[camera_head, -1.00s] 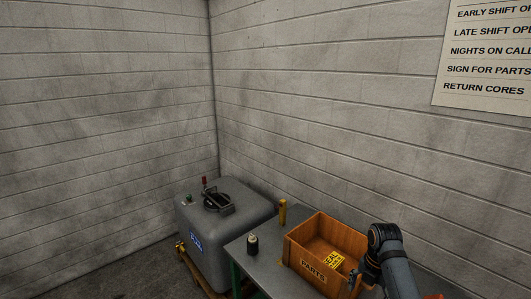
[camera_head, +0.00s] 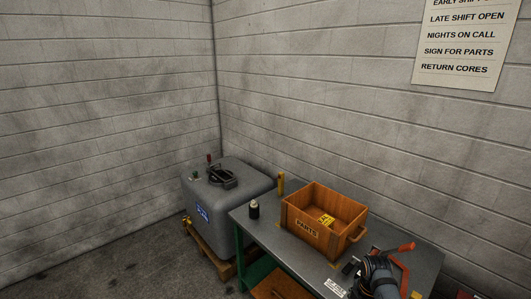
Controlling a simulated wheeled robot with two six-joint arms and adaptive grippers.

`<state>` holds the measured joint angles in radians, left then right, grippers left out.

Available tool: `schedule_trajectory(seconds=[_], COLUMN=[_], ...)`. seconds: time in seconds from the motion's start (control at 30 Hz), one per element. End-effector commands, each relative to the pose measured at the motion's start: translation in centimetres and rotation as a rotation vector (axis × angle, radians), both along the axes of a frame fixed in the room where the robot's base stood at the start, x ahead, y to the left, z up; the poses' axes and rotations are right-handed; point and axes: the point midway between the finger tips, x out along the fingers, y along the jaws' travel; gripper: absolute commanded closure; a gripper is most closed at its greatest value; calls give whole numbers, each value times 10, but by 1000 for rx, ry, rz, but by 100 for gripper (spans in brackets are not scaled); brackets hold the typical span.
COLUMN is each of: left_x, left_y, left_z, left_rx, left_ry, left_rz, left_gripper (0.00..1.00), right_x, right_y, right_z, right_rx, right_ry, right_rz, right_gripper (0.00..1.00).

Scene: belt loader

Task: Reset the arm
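My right arm comes in at the bottom right. Its dark wrist and gripper (camera_head: 351,267) are low in the picture, over the front part of the grey bench (camera_head: 283,243). The fingers are small and dark, and I cannot tell whether they are open or shut. My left gripper is out of view. A wooden crate marked PARTS (camera_head: 306,230) sits upright on the bench, to the left of and beyond my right gripper. A yellow label or packet (camera_head: 327,219) shows inside the crate.
A dark bottle (camera_head: 254,210) and a yellow cylinder (camera_head: 281,183) stand left of the crate. A grey tank (camera_head: 215,214) on a pallet stands left of the bench. Open floor lies farther left.

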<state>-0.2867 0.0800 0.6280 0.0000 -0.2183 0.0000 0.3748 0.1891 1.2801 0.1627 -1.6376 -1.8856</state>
Motion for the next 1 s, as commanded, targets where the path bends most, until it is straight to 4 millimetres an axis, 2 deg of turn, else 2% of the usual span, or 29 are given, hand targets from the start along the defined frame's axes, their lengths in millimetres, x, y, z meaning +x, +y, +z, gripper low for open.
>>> schedule_trajectory(seconds=[0.03,0.07,0.17,0.27,0.3,0.37,0.4,0.47,0.5,0.57,0.6,0.7,0.8,0.9,1.0], left_x=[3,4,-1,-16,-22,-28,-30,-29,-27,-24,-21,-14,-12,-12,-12], left_y=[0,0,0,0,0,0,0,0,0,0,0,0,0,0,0], left_z=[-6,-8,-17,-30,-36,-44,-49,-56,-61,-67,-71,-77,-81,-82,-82], left_rx=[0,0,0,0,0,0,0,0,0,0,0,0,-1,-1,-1], left_ry=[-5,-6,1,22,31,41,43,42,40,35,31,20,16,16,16], left_rz=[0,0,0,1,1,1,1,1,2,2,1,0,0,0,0], left_gripper=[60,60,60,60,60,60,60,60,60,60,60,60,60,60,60], right_x=[-10,-14,-37,-77,-98,-134,-160,-202,-232,-277,-306,-367,-408,-428,-431], right_y=[0,0,-1,-2,-2,-1,0,1,2,5,7,12,17,20,20], right_z=[-28,-42,-98,-170,-201,-246,-274,-312,-335,-364,-380,-406,-417,-421,-421], right_rx=[-2,-4,-10,-21,-24,-28,-29,-28,-26,-18,-10,12,33,48,54], right_ry=[7,3,-6,-17,-25,-39,-50,-66,-76,-90,-100,-118,-129,-134,-137], right_rz=[-65,-107,-282,-509,-615,-777,-884,-1043,-1146,-1297,-1389,-1582,-1715,-1783,-1802], right_gripper=[21,21,21,21,21,21,21,21,21,21,21,21,21,21,21])
